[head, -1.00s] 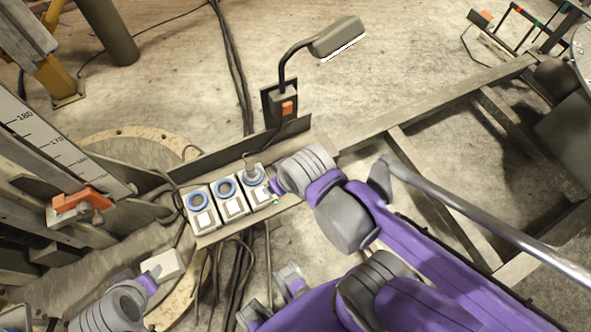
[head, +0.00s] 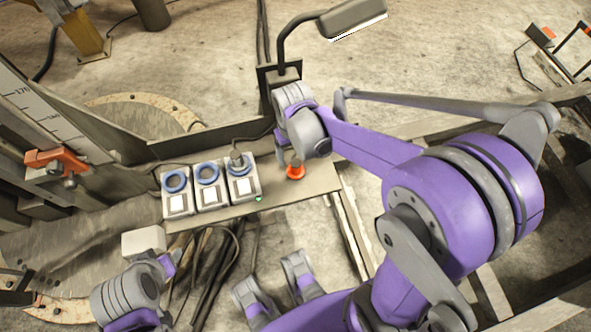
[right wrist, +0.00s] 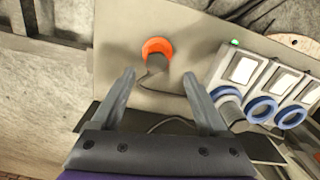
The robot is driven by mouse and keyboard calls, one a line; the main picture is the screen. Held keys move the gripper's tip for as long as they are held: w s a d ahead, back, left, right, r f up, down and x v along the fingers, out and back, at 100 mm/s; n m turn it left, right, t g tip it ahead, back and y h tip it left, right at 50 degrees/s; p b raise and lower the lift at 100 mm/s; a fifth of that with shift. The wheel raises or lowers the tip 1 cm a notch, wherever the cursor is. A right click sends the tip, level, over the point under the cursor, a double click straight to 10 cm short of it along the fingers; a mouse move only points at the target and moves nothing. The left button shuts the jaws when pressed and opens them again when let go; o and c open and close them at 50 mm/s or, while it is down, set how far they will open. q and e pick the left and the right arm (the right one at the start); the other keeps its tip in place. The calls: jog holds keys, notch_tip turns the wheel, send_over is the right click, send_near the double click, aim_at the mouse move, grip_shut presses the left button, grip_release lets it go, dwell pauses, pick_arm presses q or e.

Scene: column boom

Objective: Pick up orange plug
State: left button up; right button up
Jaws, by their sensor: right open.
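The orange plug (head: 295,171) stands on the bench plate, to the right of the socket boxes in the head view. In the right wrist view the orange plug (right wrist: 157,48) shows as an orange disc with a dark body and a thin cable. My right gripper (head: 286,146) is above and just behind it in the head view. In the right wrist view my right gripper (right wrist: 158,77) is open and empty, its fingers on either side of the cable, short of the orange disc. My left gripper (head: 167,264) is at lower left, its fingers unclear.
Three socket boxes (head: 211,195) with blue rings stand in a row on the bench plate (head: 318,184); the one nearest the plug holds a grey plug. A lamp (head: 352,17) on a bent stem rises behind. A white box (head: 145,242) is near my left gripper.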

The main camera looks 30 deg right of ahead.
aim_at(296, 163)
jog(key=f, duration=0.2)
jog(key=f+b, duration=0.1)
jog(key=f, duration=0.3)
jog(key=shift+s+d, duration=0.25)
jog(key=shift+s, duration=0.05)
grip_shut()
